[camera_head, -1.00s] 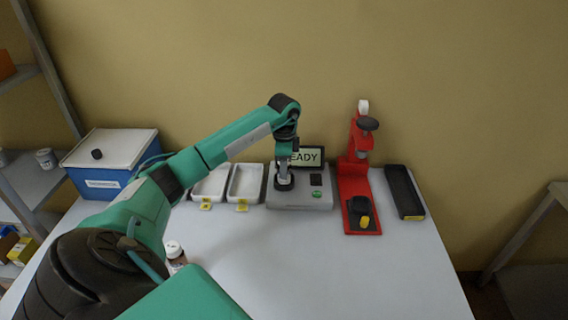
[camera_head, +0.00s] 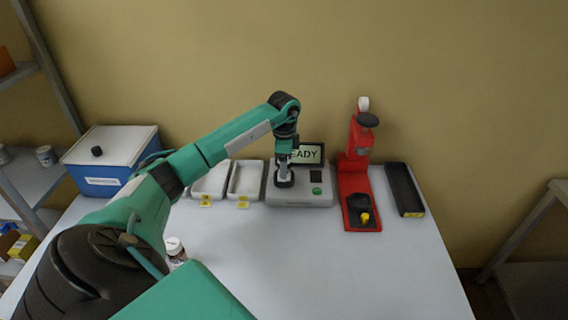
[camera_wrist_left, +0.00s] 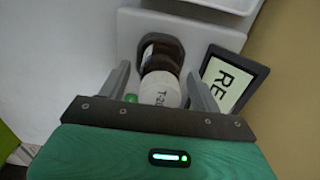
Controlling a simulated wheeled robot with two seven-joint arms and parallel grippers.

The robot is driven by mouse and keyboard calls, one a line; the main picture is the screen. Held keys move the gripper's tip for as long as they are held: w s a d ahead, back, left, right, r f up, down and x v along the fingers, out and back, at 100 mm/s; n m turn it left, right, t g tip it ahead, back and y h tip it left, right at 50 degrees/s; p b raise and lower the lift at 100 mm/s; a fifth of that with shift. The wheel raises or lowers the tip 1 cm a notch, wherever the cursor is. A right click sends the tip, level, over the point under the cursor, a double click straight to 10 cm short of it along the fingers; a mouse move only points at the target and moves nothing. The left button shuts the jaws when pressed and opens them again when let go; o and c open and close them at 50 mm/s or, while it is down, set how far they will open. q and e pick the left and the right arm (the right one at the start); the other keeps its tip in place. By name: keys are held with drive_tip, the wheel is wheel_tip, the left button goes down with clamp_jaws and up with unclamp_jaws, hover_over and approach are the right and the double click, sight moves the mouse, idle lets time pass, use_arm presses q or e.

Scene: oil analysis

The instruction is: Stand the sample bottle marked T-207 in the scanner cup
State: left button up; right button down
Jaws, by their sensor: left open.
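The sample bottle (camera_wrist_left: 160,90) has a white cap with a marking of which "T-20" reads; the last character is unclear. In the left wrist view its brown body sits in the dark scanner cup (camera_wrist_left: 163,45). My left gripper (camera_wrist_left: 157,74) is open, with one finger on each side of the cap. In the head view the left gripper (camera_head: 284,160) points down over the scanner (camera_head: 300,198) and partly hides the bottle and cup. The scanner's screen (camera_head: 308,154) reads "READY", partly covered by my arm. My right gripper is not in view.
Two white trays (camera_head: 230,191) stand left of the scanner. A red stand (camera_head: 350,182) and a black tray (camera_head: 405,190) stand right of it. A blue box (camera_head: 75,177) is at the back left. Another white-capped bottle (camera_head: 175,248) stands near my arm. The front right table is clear.

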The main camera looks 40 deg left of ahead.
use_arm(q)
wheel_tip(320, 180, up, 11)
drive_tip(key=b, duration=0.2)
drive_tip(key=shift+f+b, duration=0.1)
drive_tip(key=shift+b, duration=0.2)
drive_tip(key=shift+r, duration=0.65)
